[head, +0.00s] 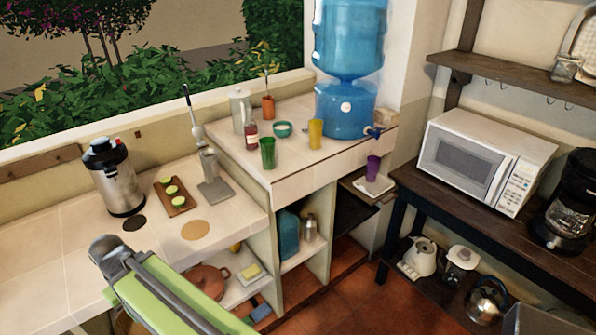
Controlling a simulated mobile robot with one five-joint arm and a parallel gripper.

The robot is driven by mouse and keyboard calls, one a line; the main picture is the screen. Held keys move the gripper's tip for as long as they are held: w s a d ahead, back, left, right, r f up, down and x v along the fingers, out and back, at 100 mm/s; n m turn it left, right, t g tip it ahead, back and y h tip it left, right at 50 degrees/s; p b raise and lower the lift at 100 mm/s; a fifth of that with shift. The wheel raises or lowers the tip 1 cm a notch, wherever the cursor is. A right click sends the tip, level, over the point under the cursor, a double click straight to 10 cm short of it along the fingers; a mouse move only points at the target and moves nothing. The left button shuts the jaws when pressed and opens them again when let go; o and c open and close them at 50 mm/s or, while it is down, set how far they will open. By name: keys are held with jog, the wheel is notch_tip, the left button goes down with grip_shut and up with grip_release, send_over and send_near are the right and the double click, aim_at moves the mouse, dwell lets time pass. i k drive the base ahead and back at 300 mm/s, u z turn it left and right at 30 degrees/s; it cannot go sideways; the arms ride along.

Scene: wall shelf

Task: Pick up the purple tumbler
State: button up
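The purple tumbler (373,168) stands upright on a small wall shelf (357,193), right of the tiled counter and below the large blue water bottle. A pale square pad (374,186) lies under or around its base. The tumbler is small in the view, and nothing covers it. My green arm link with a grey joint reaches in from the bottom left, over the low counter, far from the tumbler. The fingers of my gripper do not show.
Above the tumbler, a blue water dispenser (346,109) with a tap stands on the raised counter (316,162), near a yellow tumbler (315,134) and a green tumbler (268,153). A white microwave (484,160) stands on a dark shelf unit to the right. Red floor lies between.

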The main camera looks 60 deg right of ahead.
aim_at(372, 169)
jog(key=u, duration=0.9)
jog(key=k, duration=1.6)
jog(key=z, duration=1.5)
jog(key=i, duration=1.95)
